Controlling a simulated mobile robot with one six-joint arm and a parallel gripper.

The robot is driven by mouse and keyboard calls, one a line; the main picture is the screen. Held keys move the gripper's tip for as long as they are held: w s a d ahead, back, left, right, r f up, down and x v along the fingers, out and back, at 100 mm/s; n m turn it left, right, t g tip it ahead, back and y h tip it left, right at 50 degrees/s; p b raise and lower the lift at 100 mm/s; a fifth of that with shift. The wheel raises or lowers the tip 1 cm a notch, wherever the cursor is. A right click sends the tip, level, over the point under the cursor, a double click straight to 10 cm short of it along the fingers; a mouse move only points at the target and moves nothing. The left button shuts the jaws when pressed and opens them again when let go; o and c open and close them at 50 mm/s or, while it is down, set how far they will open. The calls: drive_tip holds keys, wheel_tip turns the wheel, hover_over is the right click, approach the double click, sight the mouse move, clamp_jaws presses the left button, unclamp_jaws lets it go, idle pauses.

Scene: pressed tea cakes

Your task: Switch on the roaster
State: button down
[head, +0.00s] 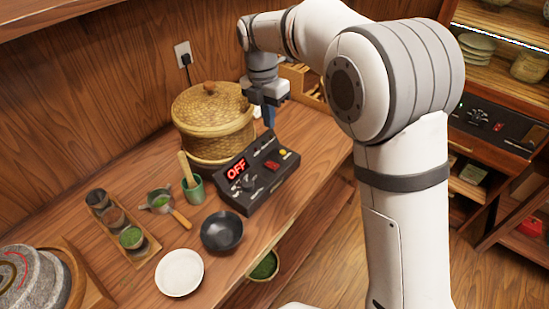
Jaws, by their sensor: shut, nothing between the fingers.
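A black control box (256,176) stands on the wooden counter, its sloped panel facing the front. Its display (237,168) reads OFF in red. The panel has a red rocker switch (273,166), a yellow button (283,152) and dark knobs. Behind it stands a round woven vessel with a lid (212,115); I cannot tell whether this or the box is the roaster. My gripper (269,118) points down, shut and empty, just behind the box's back right part and beside the woven vessel. It appears above the counter, apart from the panel.
A stone mill (30,275) is at far left. Another black panel (490,122) is at right. The counter right of the box is clear.

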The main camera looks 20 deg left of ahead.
sight(275, 166)
drive_tip(key=f, duration=0.4)
drive_tip(key=d+f+p, duration=0.1)
drive_tip(key=f, duration=0.9)
drive_tip(key=shift+s+d+p, duration=0.3)
drive_tip(key=shift+s, duration=0.05)
